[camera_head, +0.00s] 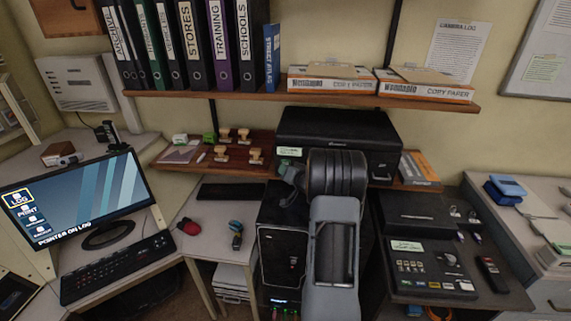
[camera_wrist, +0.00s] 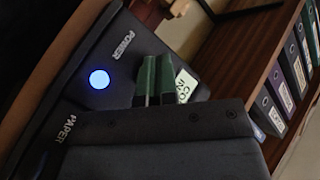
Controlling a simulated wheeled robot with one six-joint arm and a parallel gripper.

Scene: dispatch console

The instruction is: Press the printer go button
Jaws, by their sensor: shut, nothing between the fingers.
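The black printer (camera_head: 335,122) stands under the wall shelf in the head view, partly behind my arm. In the wrist view its dark panel (camera_wrist: 118,78) fills the left and middle, turned on its side. A round button (camera_wrist: 99,79) glows blue between printed words reading PAPER and POWER. A small pale label (camera_wrist: 186,85) with short text, seemingly GO and a second word, lies beyond my fingertips. My gripper (camera_wrist: 156,78) has dark green fingers, shut and empty, between the blue button and the label. I cannot tell whether they touch the panel. They may hide part of it.
A shelf (camera_head: 300,98) with binders and copy-paper boxes hangs above the printer. Stamps stand on a wooden board (camera_head: 225,150) to its left. A monitor (camera_head: 75,195) and keyboard are at far left. A black console unit (camera_head: 425,265) lies at right.

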